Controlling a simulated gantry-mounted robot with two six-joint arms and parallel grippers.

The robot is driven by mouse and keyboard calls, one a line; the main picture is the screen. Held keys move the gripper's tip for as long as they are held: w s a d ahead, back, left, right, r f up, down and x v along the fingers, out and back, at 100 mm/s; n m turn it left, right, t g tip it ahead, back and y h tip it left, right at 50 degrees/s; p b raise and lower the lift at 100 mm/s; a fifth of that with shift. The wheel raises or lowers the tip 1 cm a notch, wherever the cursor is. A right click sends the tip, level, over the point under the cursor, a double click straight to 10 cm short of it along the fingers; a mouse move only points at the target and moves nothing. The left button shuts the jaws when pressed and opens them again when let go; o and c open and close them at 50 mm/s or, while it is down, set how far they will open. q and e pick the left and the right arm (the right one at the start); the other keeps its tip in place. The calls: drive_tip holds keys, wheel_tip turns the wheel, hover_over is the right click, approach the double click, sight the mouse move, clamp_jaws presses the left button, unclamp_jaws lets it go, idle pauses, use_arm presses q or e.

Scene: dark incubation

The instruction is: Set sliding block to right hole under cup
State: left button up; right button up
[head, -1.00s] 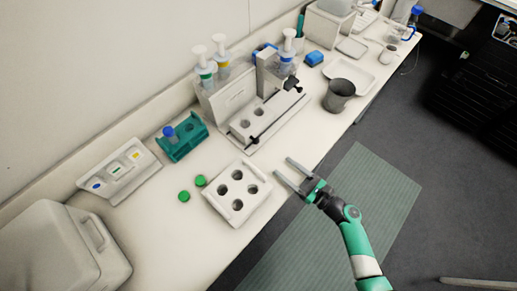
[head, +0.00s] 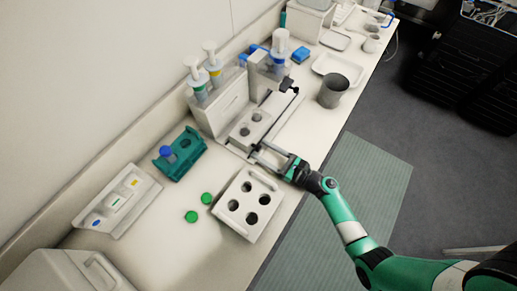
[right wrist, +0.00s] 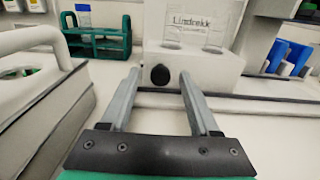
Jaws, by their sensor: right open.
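The pale sliding block (head: 236,136) lies on its long base, with two dark round holes in its top. A black knob (right wrist: 160,75) on its near end face shows between my fingertips in the right wrist view. My right gripper (head: 256,152) is open at that end of the block. I cannot tell whether the fingers reach around the knob; none visibly touches it. A dark grey cup (head: 333,91) stands on the bench to the right of the block's base. My left gripper is not in view.
A white four-hole rack (head: 233,219) stands close to my right gripper. A green rack (head: 178,155) and green caps (head: 206,198) lie to the left. Pump bottles (head: 194,78) stand behind the block. A white tray (head: 339,68) lies beyond the cup.

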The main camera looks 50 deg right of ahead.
drive_tip(key=shift+s, duration=0.1)
clamp_jaws()
idle(1.2)
